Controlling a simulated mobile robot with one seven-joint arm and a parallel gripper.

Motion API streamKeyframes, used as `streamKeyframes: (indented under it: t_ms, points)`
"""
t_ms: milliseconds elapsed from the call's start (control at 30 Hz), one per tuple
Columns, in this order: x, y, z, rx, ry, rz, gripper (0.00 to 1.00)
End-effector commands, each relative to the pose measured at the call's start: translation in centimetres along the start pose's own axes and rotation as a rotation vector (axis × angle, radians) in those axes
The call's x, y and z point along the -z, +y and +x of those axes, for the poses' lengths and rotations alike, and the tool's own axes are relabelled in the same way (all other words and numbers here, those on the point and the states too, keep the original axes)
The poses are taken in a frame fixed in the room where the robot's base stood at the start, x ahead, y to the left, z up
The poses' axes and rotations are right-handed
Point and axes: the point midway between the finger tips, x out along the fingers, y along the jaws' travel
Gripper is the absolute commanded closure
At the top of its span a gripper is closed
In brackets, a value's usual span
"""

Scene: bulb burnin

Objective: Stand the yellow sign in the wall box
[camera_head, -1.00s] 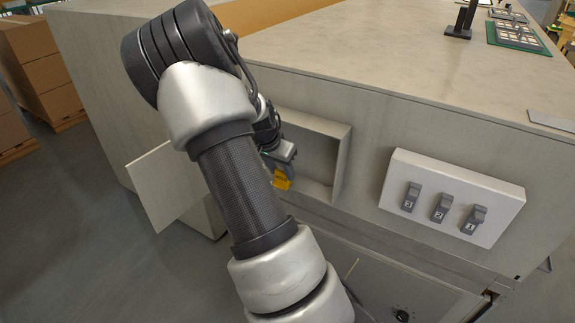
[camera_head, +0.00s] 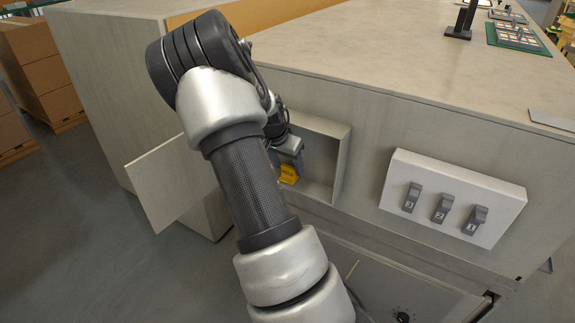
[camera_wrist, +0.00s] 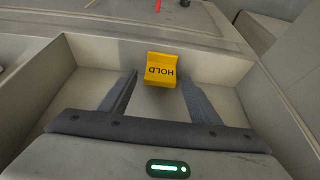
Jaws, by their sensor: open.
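The yellow sign (camera_wrist: 161,68), marked HOLD, is inside the open wall box (camera_wrist: 92,52) in the wrist view. It stands on the box's lower surface near one wall, and its lettering reads upside down there. My gripper (camera_wrist: 159,76) is open, with one finger on each side of the sign and a visible gap to each. In the head view the sign (camera_head: 289,173) shows just below my gripper (camera_head: 290,158), within the wall box (camera_head: 341,155). My arm hides the left part of the box there. The sign's underside is hidden.
A white panel with several numbered switches (camera_head: 452,198) is right of the box. The box's pale door (camera_head: 172,180) hangs open at the left. A counter top (camera_head: 370,50) lies above, and a lower panel with a black knob (camera_head: 402,316) is below.

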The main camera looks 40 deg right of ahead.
Motion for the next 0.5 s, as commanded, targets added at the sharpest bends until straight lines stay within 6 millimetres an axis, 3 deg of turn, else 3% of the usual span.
streamKeyframes:
  t_ms: [267, 500]
  points:
    - [0.2, -0.1, -1.8, 0.004, 0.001, 0.001, 0.43]
    - [-5.0, -0.2, -3.7, 0.002, -0.003, -0.005, 0.43]
